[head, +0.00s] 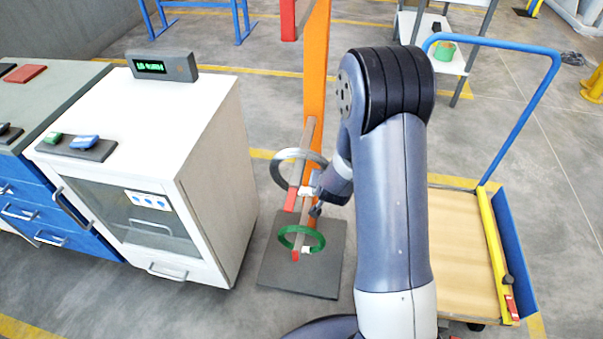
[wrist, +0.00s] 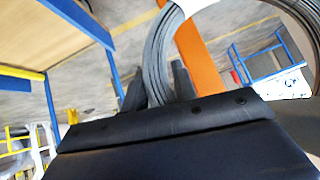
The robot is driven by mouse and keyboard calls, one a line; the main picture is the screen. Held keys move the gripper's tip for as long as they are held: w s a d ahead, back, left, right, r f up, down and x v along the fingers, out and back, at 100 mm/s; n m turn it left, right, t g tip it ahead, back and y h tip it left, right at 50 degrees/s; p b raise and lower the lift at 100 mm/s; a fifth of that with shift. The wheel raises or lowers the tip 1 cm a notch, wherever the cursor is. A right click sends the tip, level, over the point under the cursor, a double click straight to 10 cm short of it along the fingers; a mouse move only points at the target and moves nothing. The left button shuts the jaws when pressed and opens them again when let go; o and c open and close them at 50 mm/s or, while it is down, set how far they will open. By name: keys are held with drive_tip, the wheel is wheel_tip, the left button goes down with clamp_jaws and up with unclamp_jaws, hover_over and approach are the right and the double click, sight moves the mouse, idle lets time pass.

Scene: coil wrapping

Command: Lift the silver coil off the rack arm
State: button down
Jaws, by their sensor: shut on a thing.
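The silver coil (head: 282,159) is a grey ring around the upper arm of the orange rack (head: 316,75) in the head view. My gripper (head: 316,196) is at the coil's lower right side, partly hidden by my arm. In the wrist view the silver coil (wrist: 160,50) passes down between the two dark fingers (wrist: 157,88), and my gripper is shut on it. The orange post also shows behind it. The upper rack arm has a red tip (head: 291,199). A green coil (head: 284,236) hangs on the lower rack arm, which also has a red tip.
A white cabinet (head: 190,100) stands left of the rack, with a display box (head: 162,66) on top. A flat cart (head: 452,240) with a blue handle is at the right. The rack stands on a dark base plate (head: 335,262). Open floor lies in front.

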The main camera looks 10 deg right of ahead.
drive_tip(key=shift+w+r, duration=0.15)
drive_tip(key=shift+r, duration=0.05)
drive_tip(key=shift+r, duration=0.1)
idle(0.4)
drive_tip(key=shift+r+p, duration=0.75)
drive_tip(key=shift+r, duration=0.85)
drive_tip(key=s+a+b, duration=0.1)
drive_tip(key=s+a, duration=0.2)
drive_tip(key=s, duration=1.5)
drive_tip(key=shift+b, duration=0.35)
drive_tip(key=c, duration=1.8)
unclamp_jaws()
clamp_jaws()
drive_tip(key=shift+w, duration=0.1)
